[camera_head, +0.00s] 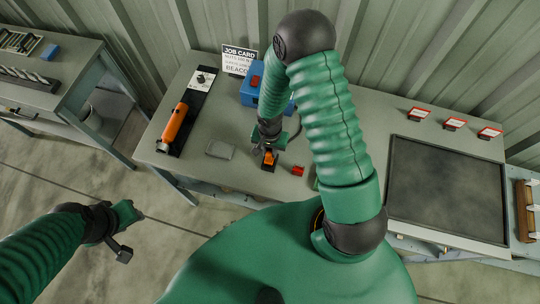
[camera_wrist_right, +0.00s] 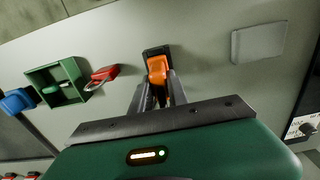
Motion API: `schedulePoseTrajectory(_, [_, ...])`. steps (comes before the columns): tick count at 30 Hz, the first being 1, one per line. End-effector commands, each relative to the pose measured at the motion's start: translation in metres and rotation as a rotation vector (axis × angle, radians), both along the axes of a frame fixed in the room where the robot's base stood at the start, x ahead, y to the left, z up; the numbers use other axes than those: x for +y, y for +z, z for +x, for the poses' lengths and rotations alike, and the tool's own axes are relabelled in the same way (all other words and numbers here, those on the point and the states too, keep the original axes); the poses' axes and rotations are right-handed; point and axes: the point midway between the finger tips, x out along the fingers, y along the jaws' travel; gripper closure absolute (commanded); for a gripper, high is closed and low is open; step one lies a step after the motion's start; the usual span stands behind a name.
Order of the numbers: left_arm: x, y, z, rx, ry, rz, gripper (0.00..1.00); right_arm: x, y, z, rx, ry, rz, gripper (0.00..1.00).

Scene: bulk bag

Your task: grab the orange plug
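The orange plug (camera_wrist_right: 157,70) sits at a black holder (camera_wrist_right: 153,51) on the grey bench. It also shows in the head view (camera_head: 269,158), partly covered by my right gripper. My right gripper (camera_wrist_right: 159,88) is at the plug, with one finger on each side of it. The fingertips are very close to its sides; I cannot tell whether they press on it. My left gripper (camera_head: 129,213) is at the lower left of the head view, over the floor and away from the bench. Its fingers are too small to read.
A red padlock-like piece (camera_wrist_right: 104,76) and a green box (camera_wrist_right: 56,82) lie left of the plug in the wrist view. A grey block (camera_wrist_right: 259,42) lies right. An orange cylinder (camera_head: 174,123) on a board, a blue case (camera_head: 255,91) and a dark mat (camera_head: 447,187) are on the bench.

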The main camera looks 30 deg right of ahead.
Motion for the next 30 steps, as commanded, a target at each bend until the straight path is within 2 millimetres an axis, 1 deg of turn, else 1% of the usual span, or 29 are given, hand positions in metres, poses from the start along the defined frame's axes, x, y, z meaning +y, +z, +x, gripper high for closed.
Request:
schedulePoseTrajectory(1, [0.0, 0.0, 0.0, 0.0, 0.0, 0.0, 0.64, 0.0, 0.0, 0.0, -0.001, 0.0, 0.001, 0.89])
schedulePoseTrajectory(3, [0.0, 0.0, 0.0, 0.0, 0.0, 0.0, 0.64, 0.0, 0.0, 0.0, -0.001, 0.0, 0.0, 0.98])
schedulePoseTrajectory(4, [0.0, 0.0, 0.0, 0.0, 0.0, 0.0, 0.64, 0.0, 0.0, 0.0, -0.001, 0.0, 0.0, 1.0])
schedulePoseTrajectory(19, [0.0, -0.001, 0.0, 0.0, 0.0, 0.0, 0.64, 0.0, 0.003, 0.0, -0.003, -0.001, 0.0, 1.0])
schedulePoseTrajectory(23, [0.0, -0.006, 0.0, 0.0, 0.0, 0.0, 0.64, 0.0, 0.013, 0.001, -0.005, -0.001, 0.0, 1.0])
schedulePoseTrajectory(27, [0.0, -0.013, 0.0, 0.0, 0.0, 0.0, 0.64, 0.0, 0.033, 0.0, -0.006, -0.002, 0.0, 1.0])
schedulePoseTrajectory(28, [0.0, -0.015, 0.0, 0.0, 0.0, 0.0, 0.64, -0.001, 0.036, -0.004, -0.004, -0.002, 0.0, 1.0])
schedulePoseTrajectory(30, [0.0, -0.021, 0.0, 0.0, 0.0, 0.0, 0.64, -0.004, 0.034, -0.022, 0.001, -0.001, 0.0, 1.0])
